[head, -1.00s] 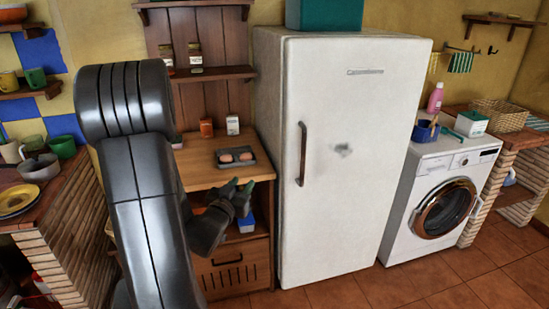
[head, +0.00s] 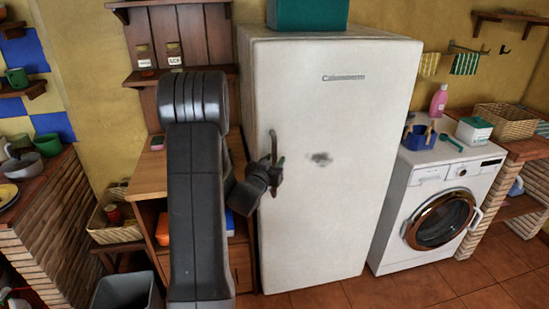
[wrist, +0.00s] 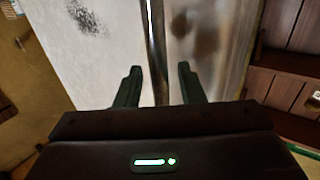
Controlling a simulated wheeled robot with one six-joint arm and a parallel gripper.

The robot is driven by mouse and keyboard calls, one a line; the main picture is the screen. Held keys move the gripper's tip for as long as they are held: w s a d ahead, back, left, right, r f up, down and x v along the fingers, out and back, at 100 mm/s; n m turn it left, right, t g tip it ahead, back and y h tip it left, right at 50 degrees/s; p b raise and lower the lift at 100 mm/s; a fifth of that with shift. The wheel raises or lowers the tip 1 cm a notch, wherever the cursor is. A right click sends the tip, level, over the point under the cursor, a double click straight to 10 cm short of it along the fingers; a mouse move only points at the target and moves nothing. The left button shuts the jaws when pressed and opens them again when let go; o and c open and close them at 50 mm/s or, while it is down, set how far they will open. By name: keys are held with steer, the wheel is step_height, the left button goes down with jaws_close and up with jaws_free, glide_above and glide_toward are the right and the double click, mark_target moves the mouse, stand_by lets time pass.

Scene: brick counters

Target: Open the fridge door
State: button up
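The white fridge (head: 335,120) stands in the middle of the head view, and its door looks shut. Its upright dark bar handle (head: 273,146) is on the left edge of the door. My gripper (head: 274,172) is at the handle's lower part. In the wrist view, my gripper (wrist: 159,75) is open, with one finger on each side of the handle (wrist: 157,45). A gap shows on both sides of the bar. Whether the fingertips reach past the bar is hard to tell.
A washing machine (head: 436,212) stands right of the fridge. A wooden cabinet (head: 148,180) stands left of it, partly hidden behind my arm. A grey bin (head: 122,292) is at lower left. Tiled floor (head: 335,293) is clear before the fridge.

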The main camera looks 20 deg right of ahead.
steer(key=shift+w+d, duration=0.3)
steer(key=shift+c, duration=0.4)
jaws_close()
